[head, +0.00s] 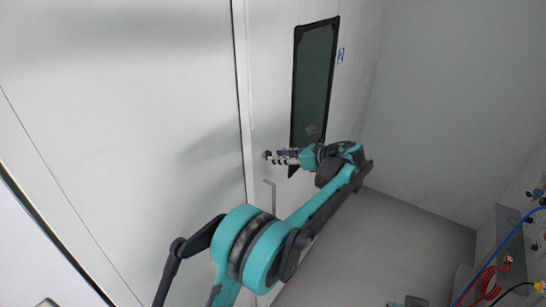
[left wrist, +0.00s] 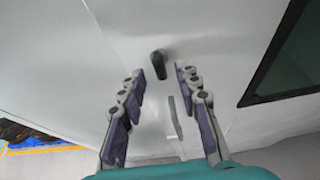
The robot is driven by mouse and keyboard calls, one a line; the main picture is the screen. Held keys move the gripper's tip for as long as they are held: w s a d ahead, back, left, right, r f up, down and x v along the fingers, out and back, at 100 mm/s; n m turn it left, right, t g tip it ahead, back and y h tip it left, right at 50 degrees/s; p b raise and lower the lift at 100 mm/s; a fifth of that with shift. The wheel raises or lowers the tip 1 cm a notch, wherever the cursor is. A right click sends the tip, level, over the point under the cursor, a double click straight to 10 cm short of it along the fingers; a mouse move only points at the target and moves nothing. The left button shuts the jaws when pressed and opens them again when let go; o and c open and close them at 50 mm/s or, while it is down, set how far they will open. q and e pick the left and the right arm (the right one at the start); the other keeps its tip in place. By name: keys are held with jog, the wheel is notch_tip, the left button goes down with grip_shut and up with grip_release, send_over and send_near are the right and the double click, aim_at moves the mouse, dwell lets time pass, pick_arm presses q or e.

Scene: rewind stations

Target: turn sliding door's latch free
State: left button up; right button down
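The sliding door (head: 265,90) is a white panel with a tall dark window. Its latch (left wrist: 159,64) is a small dark knob in the left wrist view, just beyond and between my fingertips. My left gripper (head: 272,156) is up close to the door face, left of the window's lower end. In the left wrist view the gripper (left wrist: 161,77) is open, with a finger on each side and nothing held. I cannot tell whether the fingertips touch the latch. In the head view the latch is not clearly made out at the gripper. My right gripper is not in view.
A grey pull handle (head: 272,193) is on the door below my gripper and also shows between the fingers in the left wrist view (left wrist: 174,118). The dark window (head: 314,75) is beside it. Equipment with red and blue hoses (head: 488,280) stands at lower right. Grey floor (head: 400,235) is clear.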

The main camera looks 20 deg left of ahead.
pick_arm(q)
jog(key=v, duration=0.8)
jog(key=shift+d, duration=0.15)
jog(key=shift+s+r, duration=0.15)
jog(key=s+a+f+n+h+b, duration=0.3)
jog(key=s+a+f+n+b, duration=0.15)
jog(key=s+f, duration=0.2)
jog(key=s+a+f+n+h+b, duration=0.3)
jog(key=s+a+f+n+b, duration=0.15)
jog(key=s, duration=0.35)
jog(key=s+d+f+n+t+h+b, duration=0.2)
jog(key=s+f+n+h+b, duration=0.4)
jog(key=s+f+n, duration=0.7)
jog(key=s+f+b, duration=0.2)
jog(key=s+f, duration=0.4)
jog(key=shift+f+t+h+b, duration=0.3)
jog(key=shift+f+t+h, duration=0.05)
jog(key=shift+t+h, duration=0.05)
jog(key=shift+a, duration=0.1)
